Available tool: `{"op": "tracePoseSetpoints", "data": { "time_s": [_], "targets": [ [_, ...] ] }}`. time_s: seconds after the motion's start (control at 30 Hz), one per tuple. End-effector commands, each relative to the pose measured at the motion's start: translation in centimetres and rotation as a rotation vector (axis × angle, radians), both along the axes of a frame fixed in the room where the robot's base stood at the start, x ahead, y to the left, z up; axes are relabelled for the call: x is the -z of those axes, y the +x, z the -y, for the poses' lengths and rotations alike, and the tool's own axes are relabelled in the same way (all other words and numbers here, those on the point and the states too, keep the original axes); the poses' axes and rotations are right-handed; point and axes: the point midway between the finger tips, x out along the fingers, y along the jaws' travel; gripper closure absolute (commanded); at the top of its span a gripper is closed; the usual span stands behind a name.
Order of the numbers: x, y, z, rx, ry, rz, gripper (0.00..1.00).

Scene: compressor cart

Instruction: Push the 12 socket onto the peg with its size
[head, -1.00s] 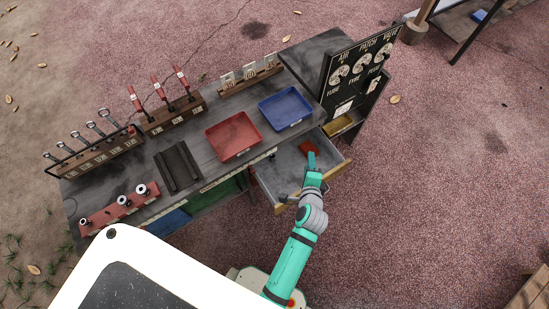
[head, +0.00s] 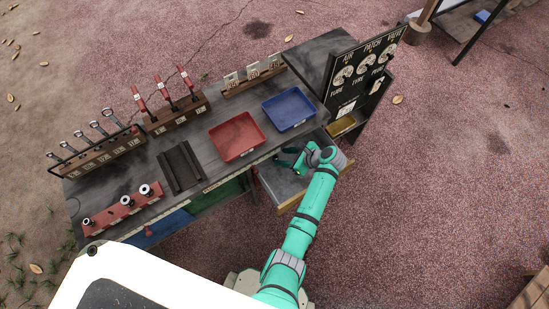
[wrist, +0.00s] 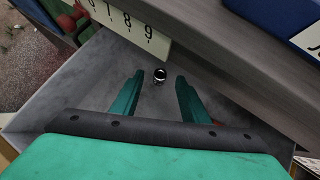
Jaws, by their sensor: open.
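A small chrome socket (wrist: 160,75) with a dark hole stands on the grey drawer floor in the wrist view. No size can be read on it. My gripper (wrist: 161,82) is open and empty, with its two teal fingers reaching down on either side of the socket's near side. In the head view my gripper (head: 293,160) is inside the open drawer (head: 283,186), and the socket cannot be made out there. The red peg rail (head: 108,214) lies on the bench's front left with several sockets on it; its size labels are too small to read.
The red tray (head: 236,137) and blue tray (head: 289,108) sit on the bench behind the drawer. A dark grooved block (head: 181,167) lies between the red tray and peg rail. Tool racks line the back edge. The black sign board (head: 364,70) stands at right.

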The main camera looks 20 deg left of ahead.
Motion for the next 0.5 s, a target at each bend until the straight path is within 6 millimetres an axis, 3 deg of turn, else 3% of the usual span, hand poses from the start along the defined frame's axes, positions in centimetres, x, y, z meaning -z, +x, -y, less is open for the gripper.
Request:
{"op": "tracePoseSetpoints", "data": {
  "time_s": [0.27, 0.5],
  "targets": [
    [1.5, 0.3, -1.3, 0.001, -0.001, 0.000, 0.59],
    [4.2, 0.7, -3.2, -0.001, -0.001, 0.001, 0.59]
  ]
}}
